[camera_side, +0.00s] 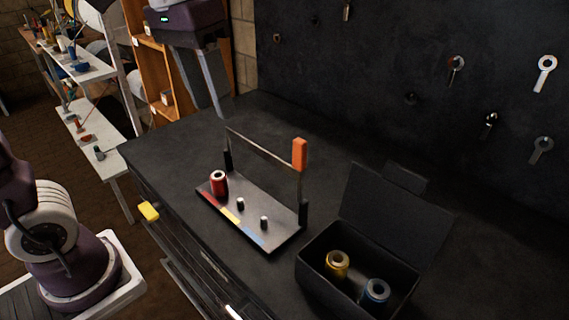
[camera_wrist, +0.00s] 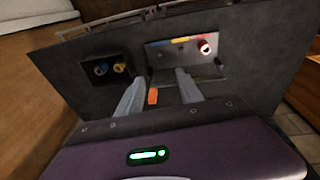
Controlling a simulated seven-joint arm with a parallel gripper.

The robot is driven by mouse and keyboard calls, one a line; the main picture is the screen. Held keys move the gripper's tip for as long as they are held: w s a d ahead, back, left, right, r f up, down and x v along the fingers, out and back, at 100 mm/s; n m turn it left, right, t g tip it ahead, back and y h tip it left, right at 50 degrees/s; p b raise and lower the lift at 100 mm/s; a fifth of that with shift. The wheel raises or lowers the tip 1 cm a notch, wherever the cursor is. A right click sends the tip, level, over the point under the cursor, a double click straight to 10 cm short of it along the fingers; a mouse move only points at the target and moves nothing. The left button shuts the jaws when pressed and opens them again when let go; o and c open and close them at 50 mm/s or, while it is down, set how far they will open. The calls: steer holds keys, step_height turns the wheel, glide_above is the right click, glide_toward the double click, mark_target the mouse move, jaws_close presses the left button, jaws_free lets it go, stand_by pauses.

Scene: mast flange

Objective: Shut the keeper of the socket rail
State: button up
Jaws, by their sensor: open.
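The socket rail (camera_side: 282,238) is a grey board on the bench, with red, yellow and blue marks. A red socket (camera_side: 218,183) stands at its red end; it also shows in the wrist view (camera_wrist: 205,47). Two pegs, by the yellow and blue marks, are bare. The keeper (camera_side: 262,148) is a thin bar on two side arms, standing raised above the rail's back edge. Its orange handle (camera_side: 300,154) is at the right end. In the wrist view the handle (camera_wrist: 153,96) appears between the open, empty fingers of my gripper (camera_wrist: 158,78), which is high above the bench, apart from it.
An open black box (camera_side: 312,262) stands right of the rail, holding a yellow socket (camera_side: 337,264) and a blue socket (camera_side: 375,291). Its lid (camera_side: 383,215) is up. A dark wall panel with hanging tools rises behind. The bench left of the rail is clear.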

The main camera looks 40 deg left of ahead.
steer(key=w+d+f+g, duration=0.2)
steer(key=w+g, duration=0.1)
steer(key=w, duration=0.7)
steer(key=g+y, duration=0.1)
steer(key=g, duration=0.2)
glide_above(297, 153)
steer(key=w, duration=0.2)
step_height(297, 153, down, 6)
steer(key=shift+w+r, duration=0.1)
steer(key=shift+w, duration=0.05)
steer(key=x, duration=0.7)
jaws_close()
